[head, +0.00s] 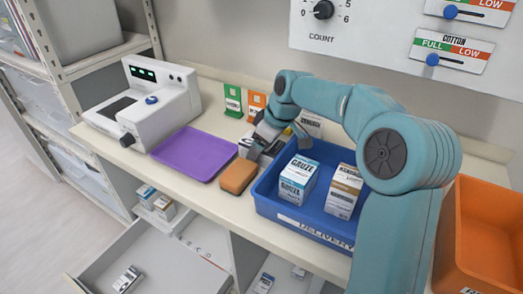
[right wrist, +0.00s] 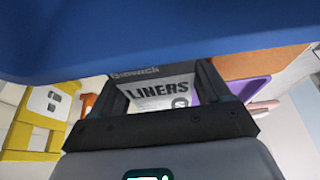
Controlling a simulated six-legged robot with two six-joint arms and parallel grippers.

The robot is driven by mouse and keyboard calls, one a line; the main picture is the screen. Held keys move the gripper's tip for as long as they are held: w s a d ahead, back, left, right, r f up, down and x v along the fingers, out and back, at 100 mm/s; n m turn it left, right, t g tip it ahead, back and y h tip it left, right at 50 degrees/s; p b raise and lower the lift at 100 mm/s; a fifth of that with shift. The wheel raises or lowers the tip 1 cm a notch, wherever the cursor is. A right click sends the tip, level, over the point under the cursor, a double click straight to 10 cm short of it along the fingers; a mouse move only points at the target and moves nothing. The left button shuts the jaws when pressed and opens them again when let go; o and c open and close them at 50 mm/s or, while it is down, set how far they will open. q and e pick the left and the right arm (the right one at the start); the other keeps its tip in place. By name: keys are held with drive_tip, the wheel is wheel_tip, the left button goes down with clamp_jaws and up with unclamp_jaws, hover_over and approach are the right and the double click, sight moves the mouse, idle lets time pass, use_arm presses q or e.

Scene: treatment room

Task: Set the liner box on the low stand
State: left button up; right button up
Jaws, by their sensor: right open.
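The liner box (right wrist: 158,92), white with dark "LINERS" lettering and a dark band, shows between the fingers of my right gripper (right wrist: 158,75) in the right wrist view. The fingers are open on either side of it; I cannot tell whether they touch it. In the head view my right gripper (head: 262,146) reaches down at the back left of the blue delivery tray (head: 300,222), and mostly hides the box. I cannot identify the low stand for sure. My left gripper is not in view.
The blue tray holds a gauze box (head: 297,178) and a bandage box (head: 343,191). An orange bin (head: 480,235) is at right. An open drawer (head: 150,262) juts out below.

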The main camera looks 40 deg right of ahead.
drive_tip(key=shift+f, duration=0.2)
drive_tip(key=c, duration=0.9)
wheel_tip(320, 180, up, 20)
drive_tip(key=p, duration=0.6)
drive_tip(key=shift+r, duration=0.2)
